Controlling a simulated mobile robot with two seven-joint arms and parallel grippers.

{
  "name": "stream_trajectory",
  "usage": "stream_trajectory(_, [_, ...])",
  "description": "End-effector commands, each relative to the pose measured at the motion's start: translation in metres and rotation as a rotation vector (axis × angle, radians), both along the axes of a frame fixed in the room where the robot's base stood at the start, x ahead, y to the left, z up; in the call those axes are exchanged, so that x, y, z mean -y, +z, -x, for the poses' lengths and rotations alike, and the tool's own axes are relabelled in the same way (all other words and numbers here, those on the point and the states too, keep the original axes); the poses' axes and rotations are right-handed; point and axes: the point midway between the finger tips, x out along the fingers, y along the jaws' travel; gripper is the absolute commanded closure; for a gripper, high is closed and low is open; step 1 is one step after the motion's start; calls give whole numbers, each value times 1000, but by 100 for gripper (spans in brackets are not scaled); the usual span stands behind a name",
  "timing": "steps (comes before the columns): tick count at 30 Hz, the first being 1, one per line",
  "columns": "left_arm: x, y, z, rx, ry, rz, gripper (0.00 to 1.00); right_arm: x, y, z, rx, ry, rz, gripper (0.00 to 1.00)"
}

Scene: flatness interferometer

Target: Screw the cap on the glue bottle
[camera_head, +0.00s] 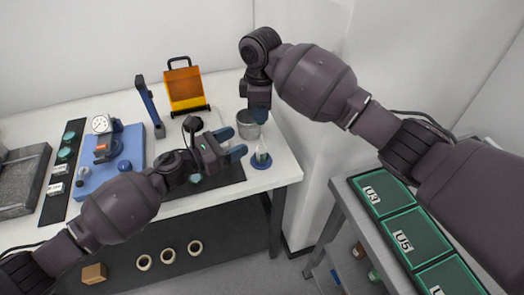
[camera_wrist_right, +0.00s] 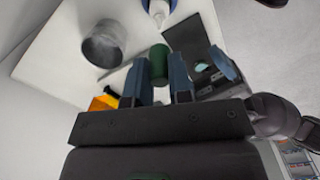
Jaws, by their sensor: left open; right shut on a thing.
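The white glue bottle (camera_head: 261,155) stands upright on a round blue base (camera_head: 261,164) near the table's right end. Its white nozzle also shows at the top of the right wrist view (camera_wrist_right: 158,12). My right gripper (camera_head: 260,112) points down above the table, behind the bottle. In the right wrist view it is shut on a green cylindrical cap (camera_wrist_right: 158,62), apart from the bottle. The cap is hidden in the head view. My left gripper (camera_head: 236,143) is open, just left of the bottle, its blue fingers pointing towards it. No contact with the bottle is clear.
A grey metal cup (camera_head: 249,130) stands close behind the bottle; it also shows in the right wrist view (camera_wrist_right: 102,45). An orange bin (camera_head: 186,88) and a blue upright piece (camera_head: 149,105) stand farther back.

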Motion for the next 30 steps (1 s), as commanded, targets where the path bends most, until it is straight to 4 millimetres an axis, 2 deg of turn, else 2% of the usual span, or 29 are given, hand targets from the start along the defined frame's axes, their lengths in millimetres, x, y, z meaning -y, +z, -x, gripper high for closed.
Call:
stream_trajectory(5, [0, -9, 0, -2, 2, 1, 36, 0, 0, 0, 0, 0, 0, 100])
stream_trajectory(8, [0, -21, 0, -4, 2, 3, 36, 0, 0, 0, 0, 0, 0, 100])
stream_trajectory(20, [2, -83, 0, -4, 2, 4, 36, 0, 0, 0, 0, 0, 0, 100])
stream_trajectory(30, [47, -80, -29, 0, -1, 1, 36, 0, 0, 0, 0, 0, 0, 100])
